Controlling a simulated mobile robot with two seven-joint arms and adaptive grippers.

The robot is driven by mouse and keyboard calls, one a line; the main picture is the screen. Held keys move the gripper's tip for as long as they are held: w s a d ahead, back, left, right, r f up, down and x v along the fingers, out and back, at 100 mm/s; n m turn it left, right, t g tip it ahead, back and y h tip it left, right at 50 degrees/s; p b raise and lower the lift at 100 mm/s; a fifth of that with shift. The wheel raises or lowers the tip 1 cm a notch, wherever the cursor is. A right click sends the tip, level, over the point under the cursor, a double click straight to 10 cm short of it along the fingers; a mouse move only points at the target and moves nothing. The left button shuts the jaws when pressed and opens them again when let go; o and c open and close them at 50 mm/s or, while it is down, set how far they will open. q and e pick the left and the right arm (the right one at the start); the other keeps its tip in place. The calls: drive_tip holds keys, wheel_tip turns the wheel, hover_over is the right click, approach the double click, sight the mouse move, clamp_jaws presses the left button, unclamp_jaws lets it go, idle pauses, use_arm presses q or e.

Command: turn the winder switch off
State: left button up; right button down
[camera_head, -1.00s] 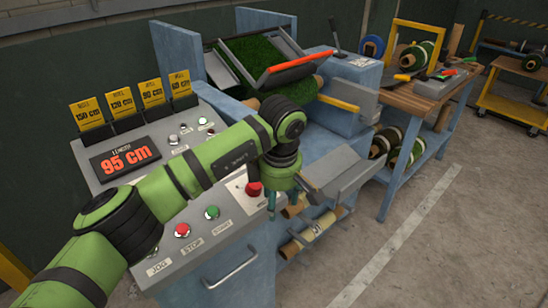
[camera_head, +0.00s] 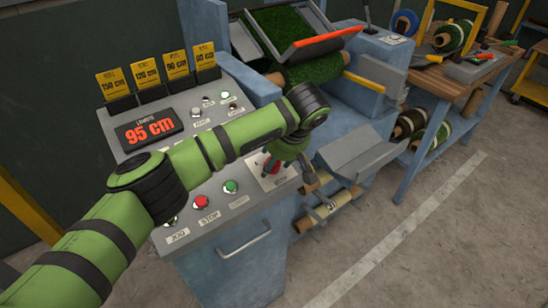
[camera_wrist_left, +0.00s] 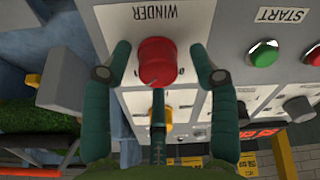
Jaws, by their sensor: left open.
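The winder switch is a red knob (camera_wrist_left: 158,62) on a white plate labelled WINDER (camera_wrist_left: 156,13), seen upside down in the left wrist view. In the head view the knob (camera_head: 272,167) is partly hidden by my left gripper (camera_head: 284,166). In the left wrist view my left gripper (camera_wrist_left: 160,57) is open, with one finger on each side of the knob. Gaps show between the fingers and the knob, so it is not clamped. My right gripper is not in view.
The control panel also carries a green START button (camera_wrist_left: 263,54), a red button (camera_head: 201,202) labelled STOP and a display (camera_head: 149,129) reading 95 cm. Yellow cards (camera_head: 145,73) stand behind it. A grey tray (camera_head: 355,155) lies to the right.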

use_arm(q)
drive_tip(key=c, duration=1.1)
drive_tip(key=shift+w+n+b, duration=0.1)
drive_tip(key=shift+n+b, duration=0.3)
drive_tip(key=shift+c, duration=0.2)
drive_tip(key=n+b, duration=0.2)
drive_tip(key=b, duration=0.1)
drive_tip(key=shift+a+f+n, duration=0.1)
drive_tip(key=shift+f+n, duration=0.05)
drive_tip(key=shift+n, duration=0.25)
drive_tip(key=n+b, duration=0.3)
drive_tip(key=n, duration=0.1)
drive_tip(key=shift+n+g, duration=0.3)
drive_tip(key=n+b, duration=0.3)
drive_tip(key=n, duration=0.2)
drive_tip(key=shift+b, duration=0.3)
drive_tip(key=shift+f+n+g+b, duration=0.1)
drive_tip(key=shift+n+g+b, duration=0.2)
drive_tip(key=shift+n+b, duration=1.4)
drive_tip(key=shift+s+n+p, duration=0.25)
drive_tip(key=shift+n+p, duration=0.4)
drive_tip(key=shift+n, duration=0.15)
